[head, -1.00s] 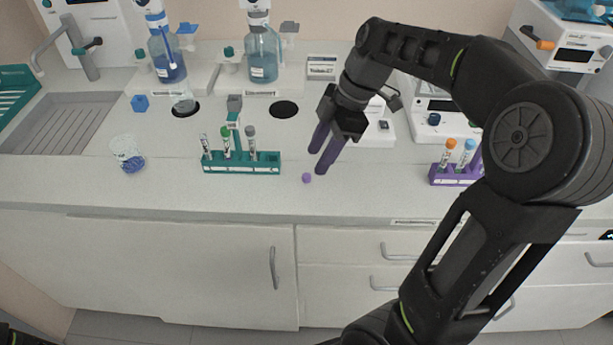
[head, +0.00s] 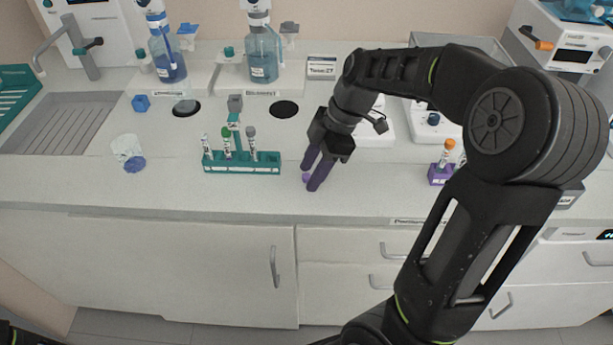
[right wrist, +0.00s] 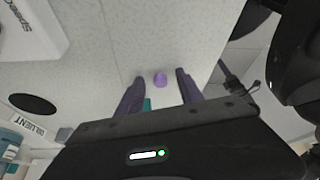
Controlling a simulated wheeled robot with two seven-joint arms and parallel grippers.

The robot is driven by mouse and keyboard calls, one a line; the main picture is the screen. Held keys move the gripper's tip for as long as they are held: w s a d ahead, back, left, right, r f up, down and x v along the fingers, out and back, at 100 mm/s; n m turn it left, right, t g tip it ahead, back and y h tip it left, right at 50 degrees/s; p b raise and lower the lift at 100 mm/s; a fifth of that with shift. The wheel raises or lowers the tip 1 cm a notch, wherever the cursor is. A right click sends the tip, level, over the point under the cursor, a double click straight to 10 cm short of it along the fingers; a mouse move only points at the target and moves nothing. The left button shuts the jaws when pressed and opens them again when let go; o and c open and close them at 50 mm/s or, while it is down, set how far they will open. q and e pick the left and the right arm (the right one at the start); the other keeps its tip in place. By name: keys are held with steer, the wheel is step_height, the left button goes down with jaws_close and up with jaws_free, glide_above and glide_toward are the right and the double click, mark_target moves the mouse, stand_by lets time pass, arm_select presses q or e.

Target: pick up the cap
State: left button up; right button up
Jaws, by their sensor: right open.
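The cap is a small purple piece on the white counter near its front edge. In the head view the cap (head: 306,178) is partly hidden by a finger of my right gripper (head: 312,178). In the right wrist view the cap (right wrist: 160,80) shows whole, between and slightly beyond the two purple fingertips. My right gripper (right wrist: 160,76) is open, with a clear gap between the cap and each finger in the wrist view. It holds nothing. My left gripper is not in view.
A teal rack (head: 242,168) with several tubes stands left of my right gripper. A purple rack (head: 438,175) with an orange-capped tube is to the right, partly behind my arm. A beaker (head: 128,150) stands farther left. The counter between the teal rack and my gripper is clear.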

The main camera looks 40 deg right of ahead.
jaws_close()
stand_by(0.5)
steer(key=shift+r, duration=0.1)
step_height(320, 180, up, 10)
stand_by(0.6)
stand_by(0.5)
